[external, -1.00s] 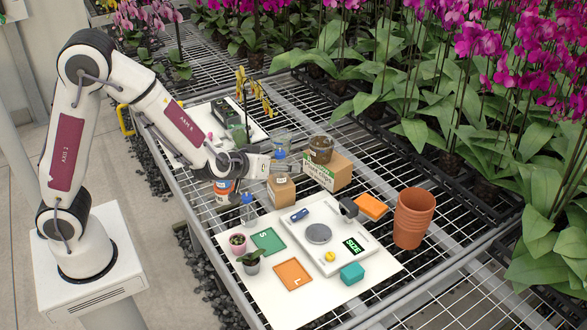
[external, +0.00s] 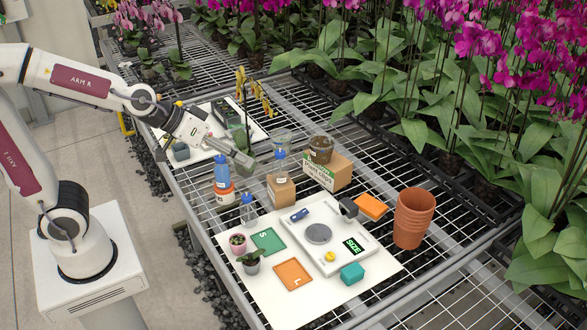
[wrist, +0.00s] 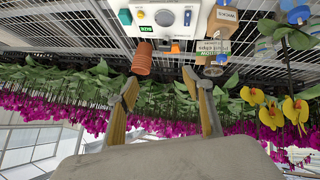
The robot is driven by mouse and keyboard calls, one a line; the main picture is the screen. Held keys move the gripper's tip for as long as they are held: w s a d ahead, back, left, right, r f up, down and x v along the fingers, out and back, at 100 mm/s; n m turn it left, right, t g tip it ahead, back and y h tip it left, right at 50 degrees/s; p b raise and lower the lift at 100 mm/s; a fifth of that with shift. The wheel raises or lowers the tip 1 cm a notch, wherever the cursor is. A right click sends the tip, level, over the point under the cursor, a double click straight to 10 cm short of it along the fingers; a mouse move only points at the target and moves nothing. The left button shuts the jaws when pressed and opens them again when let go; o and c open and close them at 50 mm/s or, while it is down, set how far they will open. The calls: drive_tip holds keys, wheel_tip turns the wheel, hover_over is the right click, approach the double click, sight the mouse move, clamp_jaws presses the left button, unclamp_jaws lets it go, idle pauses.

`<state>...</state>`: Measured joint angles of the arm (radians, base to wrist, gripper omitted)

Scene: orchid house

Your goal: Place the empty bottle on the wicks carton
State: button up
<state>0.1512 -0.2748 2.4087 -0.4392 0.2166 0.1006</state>
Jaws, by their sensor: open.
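A small brown carton (external: 281,191) with a white label stands mid-bench; I take it for the wicks carton, though its print is too small to read here. A clear bottle with a blue cap (external: 280,155) appears to stand upright on it, with clear glassware close behind. My gripper (external: 245,160) is left of this bottle, apart from it, above the bench. In the wrist view my gripper (wrist: 158,84) has its fingers spread with nothing between them. The small carton (wrist: 225,16) is also there, at the top.
Another clear blue-capped bottle (external: 247,212) stands near the white board's edge. A blue bottle (external: 222,172) is above an orange-and-white container (external: 224,194). A larger carton (external: 327,173) carries a brown jar (external: 320,150). Terracotta pots (external: 413,218) stand right, and a yellow-flowered plant rises behind my gripper.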

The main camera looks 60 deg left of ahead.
drive_tip(key=s+a+g+y, duration=0.1)
drive_tip(key=s+a, duration=0.3)
drive_tip(key=s, duration=0.5)
drive_tip(key=s+a+m+g+y, duration=0.1)
drive_tip(key=s+a, duration=0.3)
drive_tip(key=s, duration=0.6)
drive_tip(key=shift+s+a+f+m+g+y, duration=0.15)
drive_tip(key=shift+s+a+m+g+y, duration=0.2)
drive_tip(key=shift+g, duration=0.35)
drive_tip(key=shift+o, duration=0.4)
